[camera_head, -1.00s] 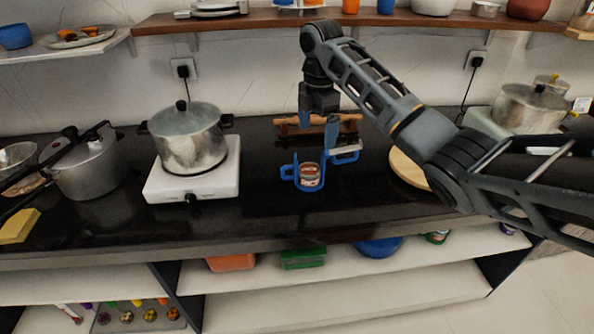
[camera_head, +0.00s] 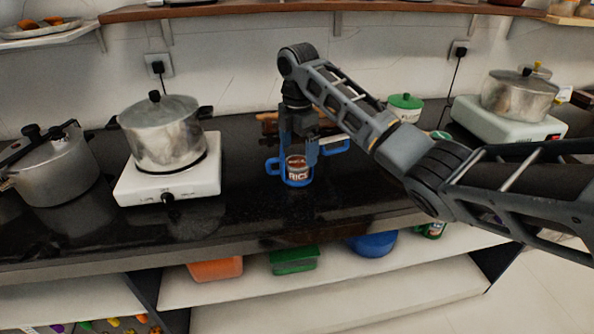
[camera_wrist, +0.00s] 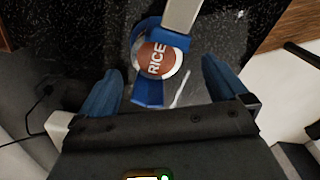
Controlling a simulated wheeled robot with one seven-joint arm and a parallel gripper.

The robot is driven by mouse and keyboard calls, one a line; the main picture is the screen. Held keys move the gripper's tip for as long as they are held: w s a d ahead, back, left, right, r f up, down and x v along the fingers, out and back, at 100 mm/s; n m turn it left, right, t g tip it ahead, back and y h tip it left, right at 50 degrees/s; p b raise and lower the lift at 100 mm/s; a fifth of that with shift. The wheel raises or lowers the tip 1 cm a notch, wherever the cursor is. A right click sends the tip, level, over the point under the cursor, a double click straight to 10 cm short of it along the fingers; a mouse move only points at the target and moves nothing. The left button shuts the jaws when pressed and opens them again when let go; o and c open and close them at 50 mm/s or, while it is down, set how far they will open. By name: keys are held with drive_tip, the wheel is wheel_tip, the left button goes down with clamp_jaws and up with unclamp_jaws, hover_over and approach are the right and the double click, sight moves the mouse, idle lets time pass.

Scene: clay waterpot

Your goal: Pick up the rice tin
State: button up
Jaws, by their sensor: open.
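The rice tin (camera_head: 298,175) stands upright on the dark counter in the head view, with a "RICE" label and blue handle-like parts at its sides. In the wrist view its brown round face (camera_wrist: 150,60) reads "RICE", with blue pieces around it and a pale bar running up from them. My gripper (camera_head: 298,148) points down, just above and around the tin's upper part. In the wrist view my gripper (camera_wrist: 163,70) is open, its blue fingers spread left and right with the tin between and beyond them. Contact cannot be told.
A steel pot (camera_head: 163,135) stands on a white hotplate (camera_head: 170,182) to the left. A green-lidded flour tin (camera_head: 405,108) stands behind my arm, and another pot (camera_head: 518,97) is at right. A wooden item (camera_head: 268,122) is behind my gripper. The counter's front is clear.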

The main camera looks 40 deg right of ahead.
sight(297, 162)
drive_tip(key=shift+w+d+f, duration=0.1)
drive_tip(key=shift+f, duration=1.4)
drive_tip(key=shift+w+f, duration=0.1)
drive_tip(key=shift+f, duration=1.4)
drive_tip(key=c, duration=1.3)
